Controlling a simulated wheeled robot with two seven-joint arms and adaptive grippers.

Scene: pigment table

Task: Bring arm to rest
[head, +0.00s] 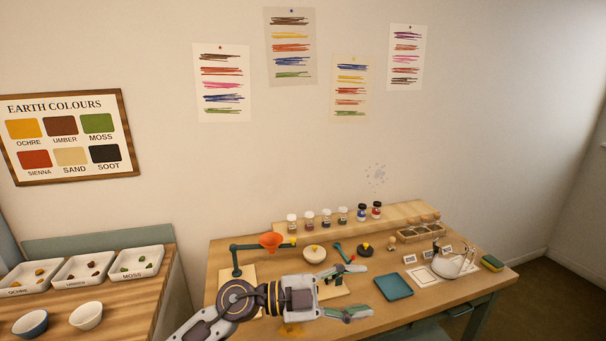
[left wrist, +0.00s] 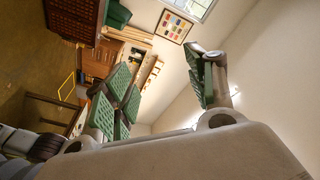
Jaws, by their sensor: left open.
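My left arm comes in from the bottom of the head view and its gripper (head: 352,292) is held above the front of the pigment table (head: 450,300). Its two fingers with green pads are spread apart and nothing is between them. In the left wrist view the gripper (left wrist: 165,92) also shows its green pads wide apart, with the room tilted behind. The gripper hides part of the table and what lies there. My right gripper is in neither view.
Near the gripper are an orange funnel (head: 270,241) on a stand, a teal tray (head: 394,287) and a round pale bowl (head: 314,254). Labelled trays (head: 85,270) and two bowls (head: 87,315) are on the left counter.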

